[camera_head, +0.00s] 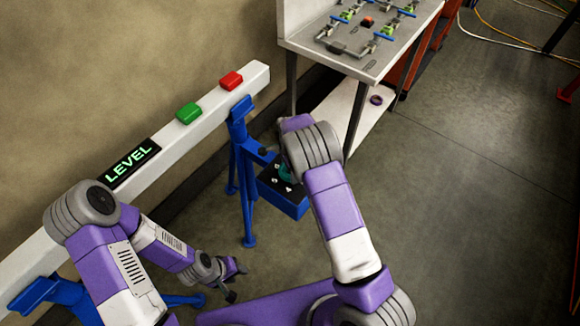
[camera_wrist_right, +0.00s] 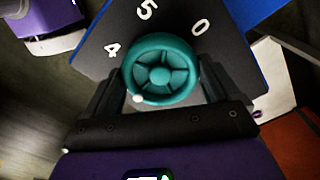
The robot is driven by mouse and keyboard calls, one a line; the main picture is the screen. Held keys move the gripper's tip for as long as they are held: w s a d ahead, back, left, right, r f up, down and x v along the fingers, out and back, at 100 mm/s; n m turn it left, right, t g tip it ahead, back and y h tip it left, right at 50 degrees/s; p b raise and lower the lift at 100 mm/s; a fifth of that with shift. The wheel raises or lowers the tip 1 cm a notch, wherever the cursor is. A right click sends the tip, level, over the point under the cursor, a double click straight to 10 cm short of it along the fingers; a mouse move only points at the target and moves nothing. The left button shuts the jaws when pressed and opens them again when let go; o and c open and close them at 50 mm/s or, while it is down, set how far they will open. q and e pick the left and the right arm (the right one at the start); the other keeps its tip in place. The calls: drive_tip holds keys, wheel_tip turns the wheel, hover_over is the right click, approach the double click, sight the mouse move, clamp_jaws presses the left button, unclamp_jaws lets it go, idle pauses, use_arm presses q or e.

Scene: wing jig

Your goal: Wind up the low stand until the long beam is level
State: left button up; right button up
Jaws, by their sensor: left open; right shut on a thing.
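The long white beam (camera_head: 215,112) runs from lower left to upper right along the wall. A black display (camera_head: 130,163) on it reads LEVEL in green letters. A blue stand (camera_head: 243,185) is under its right part, with a blue box (camera_head: 285,203) on its side. A second blue stand (camera_head: 40,292) is under its left end, partly hidden by my left arm. In the right wrist view my right gripper (camera_wrist_right: 162,88) is shut on a teal handwheel (camera_wrist_right: 160,68) over a dark dial plate (camera_wrist_right: 190,45) numbered 4, 5, 0. My left gripper (camera_head: 236,282) is open and empty, low near the left stand.
A green block (camera_head: 188,113) and a red block (camera_head: 231,81) are on the beam. A workbench (camera_head: 375,65) with pipe fittings stands behind the right stand. The floor (camera_head: 470,190) at right is clear; cables lie farther back.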

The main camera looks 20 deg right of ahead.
idle(0.4)
drive_tip(key=o, duration=0.8)
drive_tip(key=shift+r+p, duration=0.65)
drive_tip(key=shift+r, duration=3.2)
drive_tip(key=shift+f, duration=0.1)
